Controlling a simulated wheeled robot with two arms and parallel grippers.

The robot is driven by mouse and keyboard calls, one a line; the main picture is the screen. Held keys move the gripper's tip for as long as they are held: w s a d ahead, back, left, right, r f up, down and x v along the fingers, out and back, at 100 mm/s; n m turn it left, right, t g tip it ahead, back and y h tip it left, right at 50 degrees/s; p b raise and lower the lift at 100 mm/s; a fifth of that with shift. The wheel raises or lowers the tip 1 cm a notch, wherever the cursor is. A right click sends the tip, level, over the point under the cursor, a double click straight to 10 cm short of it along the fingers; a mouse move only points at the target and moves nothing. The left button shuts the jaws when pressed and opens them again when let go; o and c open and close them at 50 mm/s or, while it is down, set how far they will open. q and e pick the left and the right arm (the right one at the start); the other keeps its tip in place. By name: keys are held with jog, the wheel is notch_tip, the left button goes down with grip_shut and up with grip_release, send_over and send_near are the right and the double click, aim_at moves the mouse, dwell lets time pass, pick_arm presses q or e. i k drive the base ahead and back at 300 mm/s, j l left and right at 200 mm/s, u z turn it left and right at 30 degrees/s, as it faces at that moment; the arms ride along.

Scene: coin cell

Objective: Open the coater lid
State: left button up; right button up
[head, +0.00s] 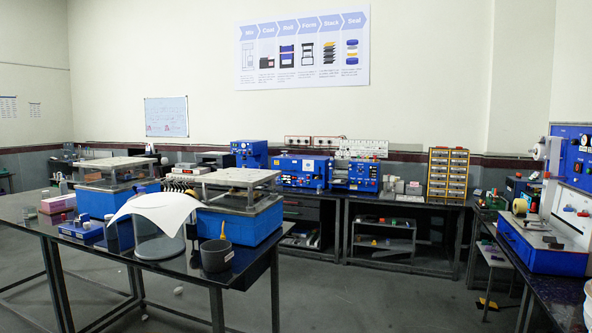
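Two blue-based machines with clear-sided, flat-topped lids stand on the dark table at the left. The nearer machine (240,222) has its pale lid (236,177) lying level over it. The farther machine (98,203) also has a level lid (113,164). Both lids look shut; I cannot tell for certain which machine is the coater. Neither of my grippers is in view.
On the dark table (185,266), a white sheet (160,210) lies over a round container (158,245) beside a dark grey cup (216,256). Benches with blue equipment (300,172) line the back wall. Another bench (560,290) is at the right. The middle floor is largely clear.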

aim_at(305, 164)
jog(key=i+l+z, duration=0.3)
jog(key=i, duration=0.2)
jog(key=i+z, duration=0.3)
jog(key=i, duration=2.45)
jog(key=i+u, duration=0.1)
jog(key=i, duration=0.55)
jog(key=i+u, duration=0.15)
jog(key=i, duration=0.5)
jog(key=i+l+u, duration=0.1)
jog(key=i, duration=0.55)
jog(key=i+l+u, duration=0.15)
jog(key=i+l, duration=0.15)
jog(key=i, duration=0.35)
jog(key=i+j+u, duration=0.1)
jog(key=i+u, duration=0.15)
jog(key=i, duration=0.45)
jog(key=i+u, duration=0.25)
jog(key=i, duration=0.4)
jog(key=i+l+u, duration=0.25)
jog(key=i, duration=0.45)
jog(key=i+j, duration=0.2)
jog(key=i, duration=0.35)
jog(key=i+j+z, duration=0.15)
jog(key=i, duration=0.4)
jog(key=i+j, duration=0.25)
jog(key=i, duration=0.25)
jog(key=l+z, duration=0.05)
